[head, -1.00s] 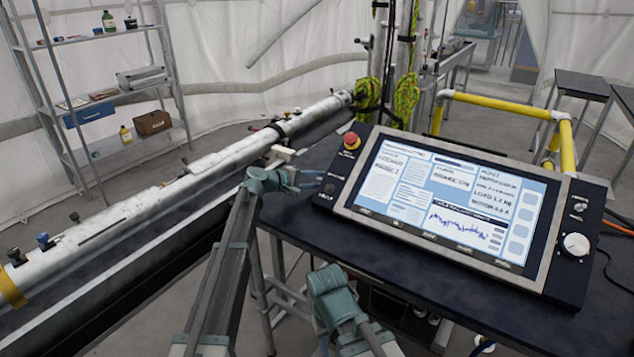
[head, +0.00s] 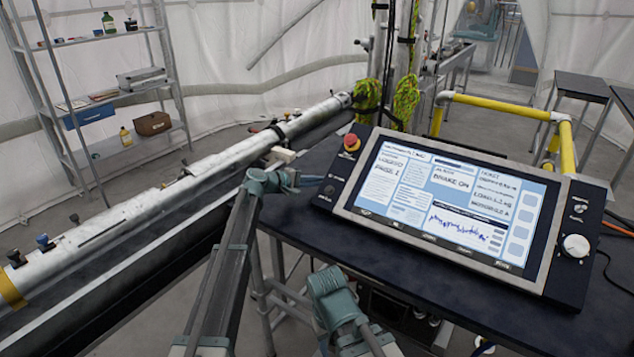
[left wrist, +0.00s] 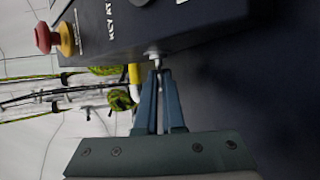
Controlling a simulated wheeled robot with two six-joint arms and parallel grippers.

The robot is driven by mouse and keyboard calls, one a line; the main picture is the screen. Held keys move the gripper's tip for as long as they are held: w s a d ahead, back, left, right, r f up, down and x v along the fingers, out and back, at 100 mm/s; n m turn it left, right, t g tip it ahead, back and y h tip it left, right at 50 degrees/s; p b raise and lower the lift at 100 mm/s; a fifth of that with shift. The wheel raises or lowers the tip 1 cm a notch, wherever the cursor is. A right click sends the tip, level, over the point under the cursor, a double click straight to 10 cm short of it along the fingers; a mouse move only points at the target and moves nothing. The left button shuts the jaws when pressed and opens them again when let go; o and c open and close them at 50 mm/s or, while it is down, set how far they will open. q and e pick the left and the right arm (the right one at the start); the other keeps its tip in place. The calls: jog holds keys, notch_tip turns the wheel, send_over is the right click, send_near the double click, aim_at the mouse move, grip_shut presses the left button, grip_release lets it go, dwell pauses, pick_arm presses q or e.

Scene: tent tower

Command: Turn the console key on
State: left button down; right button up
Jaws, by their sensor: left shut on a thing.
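The console (head: 445,205) is a dark tilted panel with a lit screen on the black table. Its key (left wrist: 154,57) is a small silvery piece at the panel's edge in the left wrist view. My left gripper (left wrist: 158,80) is shut on the key, its two blue-grey fingers close together around it. In the head view my left gripper (head: 318,182) reaches the console's left side, below the red emergency button (head: 351,142). The screen seems to read BRAKE ON. I cannot tell the key's exact angle. My right gripper does not show.
A white knob (head: 576,245) sits on the console's right side. The black table (head: 430,290) has bare room in front of the console. A long white tube (head: 150,205) lies to the left, and a yellow rail (head: 505,105) stands behind.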

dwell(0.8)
pick_arm(q)
jog(key=shift+f+b, duration=0.4)
jog(key=shift+b, duration=0.55)
jog(key=shift+r+t+h+b, duration=0.15)
jog(key=shift+t+h+b, duration=0.25)
jog(key=shift+h+b, duration=0.1)
jog(key=shift+r, duration=0.15)
jog(key=c, duration=1)
grip_release()
jog(key=shift+a, duration=0.1)
jog(key=p+v, duration=0.3)
jog(key=v, duration=1)
jog(key=shift+s+a+r, duration=0.1)
jog(key=shift+s+a, duration=0.15)
jog(key=shift+a, duration=0.1)
